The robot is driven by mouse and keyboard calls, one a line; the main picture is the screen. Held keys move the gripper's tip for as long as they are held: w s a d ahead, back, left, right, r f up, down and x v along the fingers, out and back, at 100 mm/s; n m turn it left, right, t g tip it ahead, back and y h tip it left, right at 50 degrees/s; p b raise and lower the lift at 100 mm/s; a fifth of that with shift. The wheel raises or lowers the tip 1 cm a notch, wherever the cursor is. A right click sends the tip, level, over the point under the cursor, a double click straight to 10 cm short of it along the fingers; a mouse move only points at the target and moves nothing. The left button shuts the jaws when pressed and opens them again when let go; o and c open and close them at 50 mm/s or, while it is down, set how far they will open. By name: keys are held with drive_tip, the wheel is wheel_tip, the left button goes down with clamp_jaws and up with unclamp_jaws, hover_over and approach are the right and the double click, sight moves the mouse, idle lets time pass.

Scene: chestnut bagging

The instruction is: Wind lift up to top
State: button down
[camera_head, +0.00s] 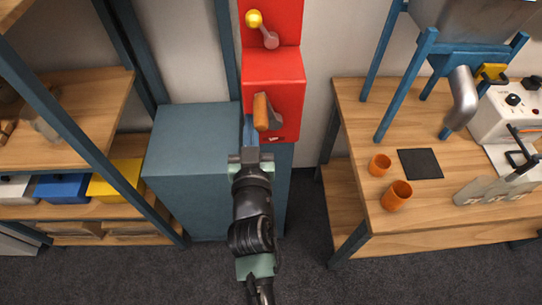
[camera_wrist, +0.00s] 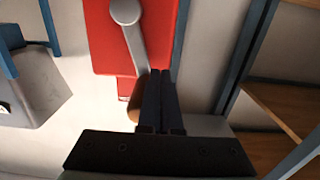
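The red lift housing (camera_head: 273,75) stands on a blue-grey cabinet against the wall; it also shows in the wrist view (camera_wrist: 105,45). On its lower front is a crank with a wooden handle (camera_head: 261,112). In the wrist view the grey crank arm (camera_wrist: 136,48) slopes from a round hub at the top down to the handle (camera_wrist: 134,108), which the fingers partly hide.
A lever with a yellow ball knob (camera_head: 254,19) is on the upper red part. The blue-grey cabinet (camera_head: 190,140) is beside my arm. Wooden shelves (camera_head: 75,125) stand left; a wooden table (camera_head: 350,115) with orange cups (camera_head: 397,195) stands right.

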sight(260, 111)
drive_tip(key=shift+t, duration=0.3)
drive_tip(key=r+p, duration=0.1)
drive_tip(key=d+r+p, duration=0.2)
drive_tip(key=p, duration=0.1)
drive_tip(key=shift+w+r, duration=0.2)
drive_tip(key=shift+r, duration=0.2)
drive_tip(key=d+p, duration=0.1)
drive_tip(key=p, duration=0.2)
drive_tip(key=shift+d+r, duration=0.1)
drive_tip(key=shift+r, duration=0.05)
drive_tip(key=d+f+b, duration=0.2)
drive_tip(key=d+f, duration=1)
drive_tip(key=shift+a+f+b, duration=3.75)
drive_tip(key=shift+f+b, duration=1.05)
drive_tip(key=shift+b, duration=0.4)
drive_tip(key=s+p, duration=0.2)
drive_tip(key=s, duration=1)
drive_tip(key=shift+s+d+r, duration=0.2)
drive_tip(key=shift+s+d, duration=0.1)
